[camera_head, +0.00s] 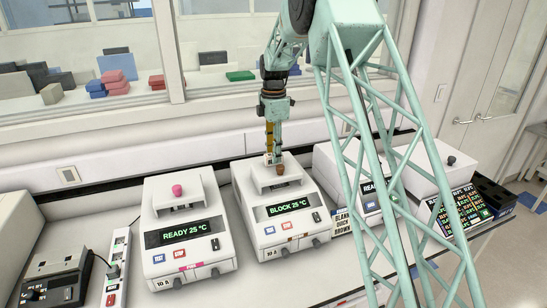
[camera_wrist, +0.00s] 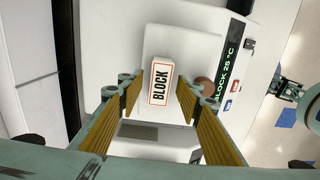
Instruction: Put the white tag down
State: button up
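The white tag (camera_wrist: 159,84) has a red border and the word BLOCK. It shows between my gripper's fingertips in the wrist view, with a gap on each side. It appears to rest on the raised white lid of the thermal cycler (camera_head: 284,227) that reads BLOCK 25 °C. My gripper (camera_head: 273,158) is open, just above that lid, its yellow-padded fingers around the tag without visibly touching it. In the head view the tag is small and mostly covered by the fingers. The gripper also shows in the wrist view (camera_wrist: 159,103).
A brown knob (camera_head: 280,169) stands on the lid near my fingertips. A cycler reading READY 25 °C (camera_head: 187,241), with a pink knob, stands to the left. Further cyclers (camera_head: 425,168) stand to the right, partly behind my arm. A power strip (camera_head: 117,268) lies at the left.

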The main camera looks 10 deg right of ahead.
notch_tip(320, 180, up, 10)
jog(key=shift+r+b, duration=0.2)
jog(key=shift+b, duration=0.2)
dwell(0.4)
jog(key=shift+s+r, duration=0.1)
dwell(0.5)
